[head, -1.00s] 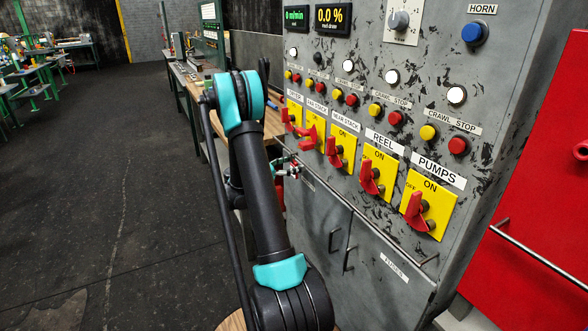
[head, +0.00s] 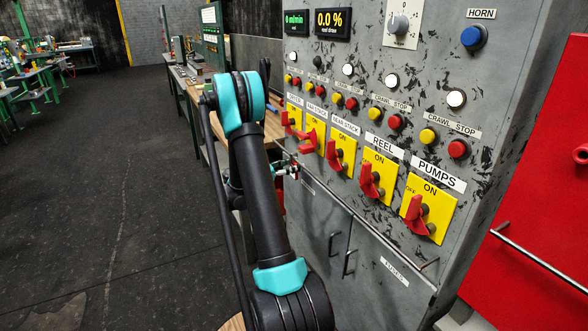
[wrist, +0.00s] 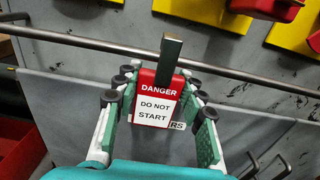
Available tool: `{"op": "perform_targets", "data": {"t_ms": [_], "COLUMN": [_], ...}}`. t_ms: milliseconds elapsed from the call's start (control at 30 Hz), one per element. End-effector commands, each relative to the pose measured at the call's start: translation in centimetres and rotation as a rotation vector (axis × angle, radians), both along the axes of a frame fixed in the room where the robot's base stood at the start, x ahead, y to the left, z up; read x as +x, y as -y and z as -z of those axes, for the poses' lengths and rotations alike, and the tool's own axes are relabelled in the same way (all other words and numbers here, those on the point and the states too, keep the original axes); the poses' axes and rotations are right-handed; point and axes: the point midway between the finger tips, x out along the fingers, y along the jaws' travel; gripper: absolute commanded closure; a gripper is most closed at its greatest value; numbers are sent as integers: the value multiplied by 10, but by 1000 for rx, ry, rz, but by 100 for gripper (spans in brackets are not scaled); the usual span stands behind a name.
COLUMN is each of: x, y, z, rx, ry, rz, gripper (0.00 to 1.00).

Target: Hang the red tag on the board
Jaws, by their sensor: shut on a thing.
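My gripper (wrist: 158,80) is shut on the red tag (wrist: 156,108). The tag has a red top reading DANGER and a white lower part reading DO NOT START. A dark metal piece (wrist: 171,52) stands up at its top. The tag faces the wrist camera, roughly upright, between the finger pads. In the head view my gripper (head: 288,170) is small, partly behind my arm, beside the grey control board (head: 330,200) and below its left switches; the tag is too small to make out there. The grey board carries yellow plates with red switch handles, labelled REEL, PUMPS and others.
A metal rail (wrist: 90,45) crosses in front of the grey face, close behind the tag in the wrist view. A red cabinet (head: 545,180) with a bar handle stands at right. A long workbench (head: 190,80) lies behind my arm. The floor (head: 90,190) at left is clear.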

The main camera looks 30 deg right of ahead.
Motion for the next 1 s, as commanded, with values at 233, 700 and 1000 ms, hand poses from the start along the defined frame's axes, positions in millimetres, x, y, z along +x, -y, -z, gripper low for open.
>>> {"op": "perform_targets", "data": {"t_ms": [233,700,1000], "x": [4,10,10], "y": [-40,-153,-179], "z": [-3,-3,-3], "rx": [0,0,0], "ry": [0,0,0], "rz": [-4,-4,0], "gripper": [89,89,89]}}
